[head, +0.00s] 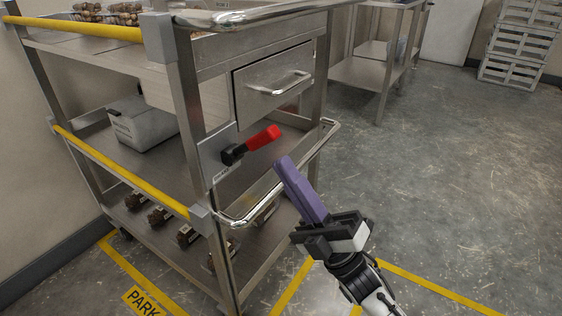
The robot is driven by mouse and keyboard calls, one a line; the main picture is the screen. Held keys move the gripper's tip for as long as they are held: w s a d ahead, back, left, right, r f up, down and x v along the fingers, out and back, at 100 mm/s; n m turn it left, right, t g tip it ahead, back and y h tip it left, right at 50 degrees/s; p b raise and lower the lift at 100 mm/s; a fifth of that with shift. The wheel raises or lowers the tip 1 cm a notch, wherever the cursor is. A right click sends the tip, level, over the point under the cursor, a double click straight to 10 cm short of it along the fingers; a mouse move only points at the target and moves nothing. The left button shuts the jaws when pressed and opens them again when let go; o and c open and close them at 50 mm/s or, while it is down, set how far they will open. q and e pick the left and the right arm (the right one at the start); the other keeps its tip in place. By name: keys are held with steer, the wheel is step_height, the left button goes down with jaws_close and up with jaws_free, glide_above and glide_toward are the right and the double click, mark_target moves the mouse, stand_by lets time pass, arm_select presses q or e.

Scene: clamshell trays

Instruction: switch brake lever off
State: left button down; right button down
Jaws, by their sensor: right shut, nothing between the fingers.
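The brake lever (258,140) has a red grip and a black pivot and is mounted on a metal plate (214,158) at the corner post of the steel cart. The grip points right and slightly up. My right gripper (287,164) has purple fingers that are shut and empty. Its fingertips appear just below and right of the red grip in the head view, with a small gap between them. My left gripper is not in view.
The steel cart (310,165) has a drawer (272,85), a chrome handle bar, yellow rails and several shelves holding goods. A grey box (143,122) sits on the middle shelf. Open floor (450,180) with yellow markings lies to the right.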

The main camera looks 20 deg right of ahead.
mark_target(250, 146)
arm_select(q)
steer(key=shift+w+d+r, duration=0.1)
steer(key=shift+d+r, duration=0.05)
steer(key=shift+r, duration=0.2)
arm_select(e)
steer(key=shift+x, duration=1.4)
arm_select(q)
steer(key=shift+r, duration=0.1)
arm_select(e)
steer(key=shift+r, duration=0.15)
